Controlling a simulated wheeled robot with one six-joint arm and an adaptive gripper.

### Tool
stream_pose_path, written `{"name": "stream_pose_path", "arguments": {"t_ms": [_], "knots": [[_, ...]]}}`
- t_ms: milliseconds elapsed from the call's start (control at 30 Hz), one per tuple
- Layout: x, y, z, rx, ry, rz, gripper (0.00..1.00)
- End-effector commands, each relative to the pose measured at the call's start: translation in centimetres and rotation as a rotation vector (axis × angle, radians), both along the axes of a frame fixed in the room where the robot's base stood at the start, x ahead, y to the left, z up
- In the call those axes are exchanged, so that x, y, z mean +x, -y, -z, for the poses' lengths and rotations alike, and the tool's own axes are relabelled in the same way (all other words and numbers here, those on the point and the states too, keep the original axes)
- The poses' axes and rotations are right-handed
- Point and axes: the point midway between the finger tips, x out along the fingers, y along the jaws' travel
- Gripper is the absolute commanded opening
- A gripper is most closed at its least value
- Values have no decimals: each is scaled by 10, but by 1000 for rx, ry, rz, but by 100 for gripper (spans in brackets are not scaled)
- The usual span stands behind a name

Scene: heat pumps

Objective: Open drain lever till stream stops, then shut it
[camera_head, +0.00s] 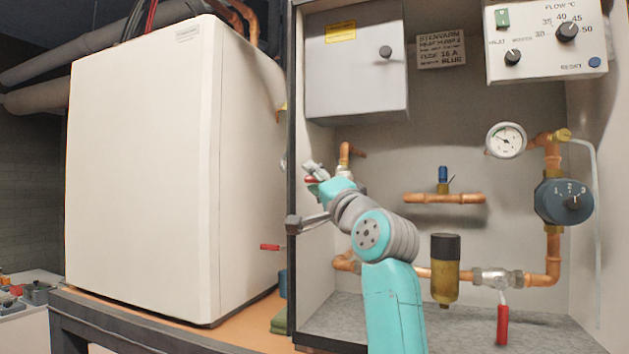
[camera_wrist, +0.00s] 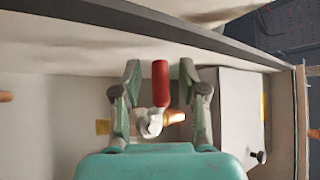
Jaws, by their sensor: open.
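My gripper (camera_head: 316,172) is open inside the cabinet's left side, in front of a valve on a copper pipe. In the wrist view the open fingers (camera_wrist: 163,90) stand on either side of a red lever (camera_wrist: 160,82), with small gaps, not closed on it. The lever joins a pale metal valve body (camera_wrist: 151,122) with copper pipe behind it. In the head view my gripper mostly hides this valve. Another red lever (camera_head: 502,325) hangs down from the lower-right valve (camera_head: 497,277). A small red handle (camera_head: 270,247) sticks out beside the white unit. No label tells which is the drain lever.
A white heat pump (camera_head: 145,180) stands left of the cabinet. A grey box (camera_head: 356,65) with a knob hangs above my gripper. A gauge (camera_head: 506,140), blue dial (camera_head: 563,201), and brass cylinder (camera_head: 445,285) fill the right. A thin pale tube or stream (camera_head: 597,200) runs down there.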

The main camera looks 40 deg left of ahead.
Motion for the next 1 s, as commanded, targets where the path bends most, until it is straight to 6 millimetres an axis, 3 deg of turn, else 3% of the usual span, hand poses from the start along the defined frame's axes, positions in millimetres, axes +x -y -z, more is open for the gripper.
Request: {"name": "stream_pose_path", "arguments": {"t_ms": [267,467,1000], "knots": [[0,-1,-1,0,0,0,42],[0,-1,-1,0,0,0,0],[1,-1,4,-98,23,0,0]]}}
